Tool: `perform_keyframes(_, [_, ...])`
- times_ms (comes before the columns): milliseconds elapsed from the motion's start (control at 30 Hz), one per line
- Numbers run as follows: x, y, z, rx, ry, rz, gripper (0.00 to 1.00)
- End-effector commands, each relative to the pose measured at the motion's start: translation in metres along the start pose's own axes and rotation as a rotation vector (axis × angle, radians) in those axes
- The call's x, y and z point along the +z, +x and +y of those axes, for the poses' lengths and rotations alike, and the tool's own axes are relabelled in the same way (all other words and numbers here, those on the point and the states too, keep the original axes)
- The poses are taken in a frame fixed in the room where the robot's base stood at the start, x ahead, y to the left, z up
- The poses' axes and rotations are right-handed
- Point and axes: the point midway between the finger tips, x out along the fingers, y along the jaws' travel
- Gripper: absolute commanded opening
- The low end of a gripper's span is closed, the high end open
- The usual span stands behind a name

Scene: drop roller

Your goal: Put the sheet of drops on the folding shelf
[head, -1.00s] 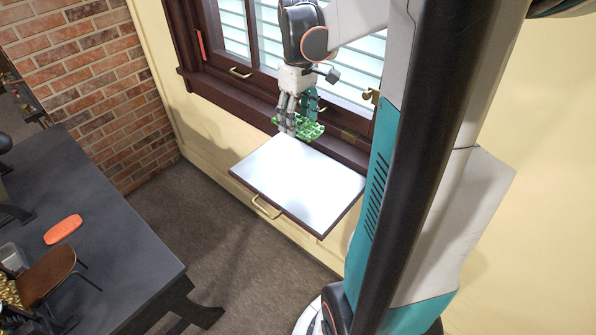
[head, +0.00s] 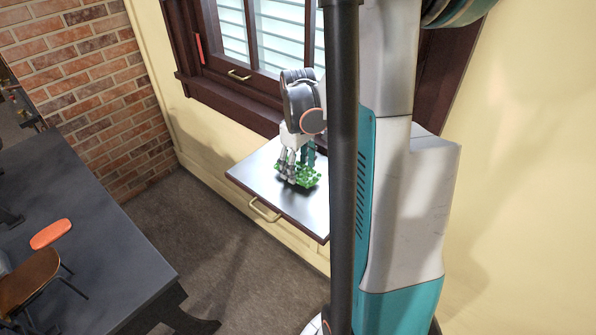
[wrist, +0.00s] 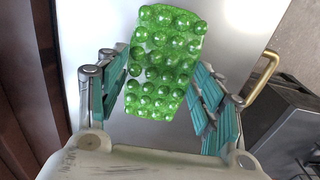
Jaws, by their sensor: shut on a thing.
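The sheet of drops (wrist: 162,62) is a green rectangle covered in rounded bumps. It also shows in the head view (head: 300,176), over the middle of the folding shelf. My gripper (wrist: 165,85) is shut on the sheet, with teal fingers on either side of it. In the head view my gripper (head: 297,165) points down at the shelf. The folding shelf (head: 250,176) is a pale, shiny board with a dark edge and a brass handle, under the window. I cannot tell whether the sheet touches the shelf.
A dark window sill (head: 225,97) runs behind the shelf. A grey table (head: 95,215) with an orange oval thing (head: 50,234) and a brown chair (head: 28,280) stands at the left. The shelf around the sheet looks bare. Carpeted floor (head: 205,225) lies between.

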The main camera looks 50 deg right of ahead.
Motion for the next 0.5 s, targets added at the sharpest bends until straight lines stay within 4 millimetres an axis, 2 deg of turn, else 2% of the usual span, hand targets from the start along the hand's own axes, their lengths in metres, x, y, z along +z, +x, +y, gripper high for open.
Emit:
perform_keyframes(33, [-0.0003, 0.0098, 0.0002, 0.0, 0.0, 0.0, 0.32])
perform_keyframes(100, [-0.0002, 0.014, 0.0002, 0.0, 0.0, 0.0, 0.32])
perform_keyframes(467, [0.0, 0.0167, 0.0, 0.0, 0.0, 0.0, 0.32])
perform_keyframes(500, [0.0, 0.016, 0.0, 0.0, 0.0, 0.0, 0.68])
